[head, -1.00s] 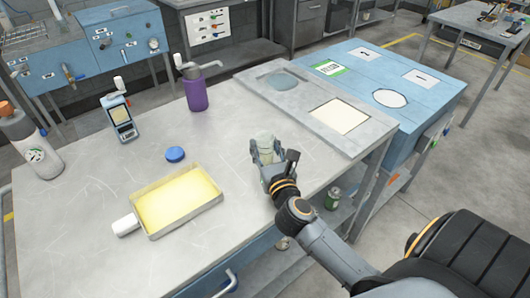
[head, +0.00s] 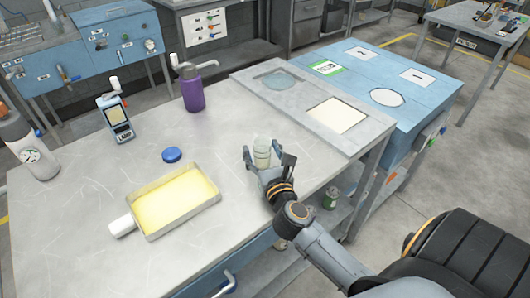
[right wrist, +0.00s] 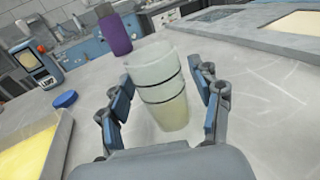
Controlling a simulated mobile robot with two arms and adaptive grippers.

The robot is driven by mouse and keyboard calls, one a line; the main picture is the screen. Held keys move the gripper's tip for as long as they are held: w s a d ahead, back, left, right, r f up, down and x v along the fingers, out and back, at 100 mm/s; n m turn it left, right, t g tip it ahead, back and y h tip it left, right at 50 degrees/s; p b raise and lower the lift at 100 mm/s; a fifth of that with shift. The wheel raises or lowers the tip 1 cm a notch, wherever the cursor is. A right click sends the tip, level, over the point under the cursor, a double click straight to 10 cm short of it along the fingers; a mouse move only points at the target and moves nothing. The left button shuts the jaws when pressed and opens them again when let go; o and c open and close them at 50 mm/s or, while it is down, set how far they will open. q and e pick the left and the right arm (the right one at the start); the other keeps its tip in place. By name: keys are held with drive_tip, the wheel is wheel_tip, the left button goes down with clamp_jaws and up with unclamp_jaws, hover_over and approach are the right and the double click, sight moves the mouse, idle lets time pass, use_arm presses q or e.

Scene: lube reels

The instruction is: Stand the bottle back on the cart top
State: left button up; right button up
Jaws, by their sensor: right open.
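A clear cup-like container (head: 262,152) with dark bands and a pale yellowish lower part stands upright on the grey cart top (head: 80,235), near its right edge. My right gripper (head: 267,162) is open, with a finger on each side of this container. In the right wrist view the container (right wrist: 158,88) sits between the spread fingers (right wrist: 162,105), with gaps visible on both sides. A purple bottle (head: 193,94) with a pump-like top stands upright at the cart's back edge. My left gripper is not in view.
A tray of yellow liquid (head: 176,200), a blue cap (head: 172,154) and a handheld meter (head: 117,122) are on the cart top. A grey panel with recesses (head: 300,100) borders it at the back right, beside a blue cabinet (head: 420,95). A green can (head: 331,198) sits below.

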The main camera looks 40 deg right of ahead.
drive_tip(key=b+v, duration=0.2)
drive_tip(key=v, duration=0.9)
drive_tip(key=shift+s+b, duration=0.15)
drive_tip(key=shift+b, duration=0.2)
drive_tip(key=shift+s+a+r, duration=0.2)
drive_tip(key=shift+s, duration=0.15)
